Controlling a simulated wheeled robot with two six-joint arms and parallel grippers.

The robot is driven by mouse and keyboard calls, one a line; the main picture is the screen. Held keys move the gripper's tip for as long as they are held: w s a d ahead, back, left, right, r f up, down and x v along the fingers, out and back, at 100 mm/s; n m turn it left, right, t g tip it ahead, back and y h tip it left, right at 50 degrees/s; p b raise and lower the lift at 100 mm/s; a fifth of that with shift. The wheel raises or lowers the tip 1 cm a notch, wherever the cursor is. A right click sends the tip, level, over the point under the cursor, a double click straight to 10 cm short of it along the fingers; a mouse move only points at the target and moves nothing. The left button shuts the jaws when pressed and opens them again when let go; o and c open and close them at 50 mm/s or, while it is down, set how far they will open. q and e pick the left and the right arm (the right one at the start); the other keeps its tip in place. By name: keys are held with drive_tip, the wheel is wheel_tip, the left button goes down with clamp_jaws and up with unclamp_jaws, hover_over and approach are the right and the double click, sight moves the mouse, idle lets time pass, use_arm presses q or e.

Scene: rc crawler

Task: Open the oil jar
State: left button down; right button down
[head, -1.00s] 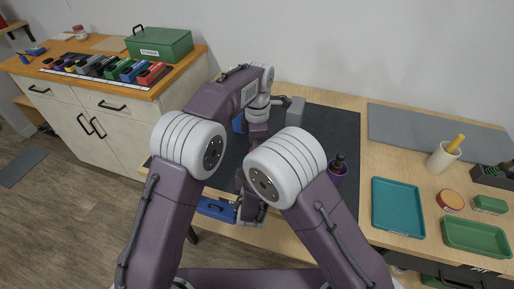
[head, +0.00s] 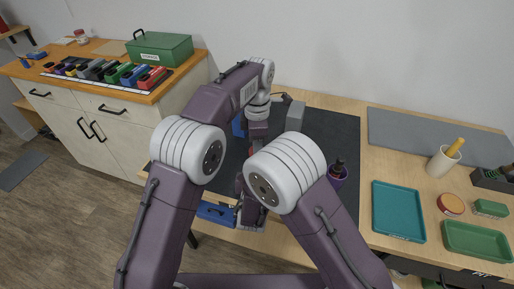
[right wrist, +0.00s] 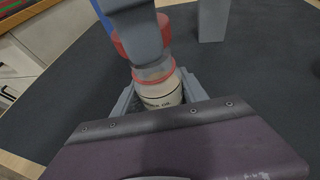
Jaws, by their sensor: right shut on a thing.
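The oil jar (right wrist: 158,92) is a pale jar with a dark-lettered label and a clear upper part with a red ring. In the right wrist view it stands between the fingers of my right gripper (right wrist: 158,104), which is shut on it. A red lid (right wrist: 163,30) is just above the clear part. A grey finger of my left gripper (right wrist: 146,42) is in front of the lid and hides its middle. I cannot tell whether the lid is apart from the jar or whether the left gripper grips it. In the head view my arms mostly hide the jar.
A dark mat (head: 335,125) covers the table's middle. A grey block (head: 295,116) stands behind my arms. A purple holder (head: 337,178) with a dark-topped item is at the right. A teal tray (head: 398,211) and green tray (head: 476,241) lie farther right. A blue item (head: 214,212) is at the front edge.

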use_arm(q)
drive_tip(key=shift+r, duration=2)
use_arm(e)
drive_tip(key=c, duration=0.5)
unclamp_jaws()
drive_tip(key=shift+s, duration=0.1)
use_arm(q)
drive_tip(key=shift+r+p, duration=0.7)
use_arm(e)
drive_tip(key=v, duration=1.1)
drive_tip(key=shift+s+d+r, duration=0.1)
drive_tip(key=shift+s+r, duration=0.1)
drive_tip(key=shift+s, duration=0.2)
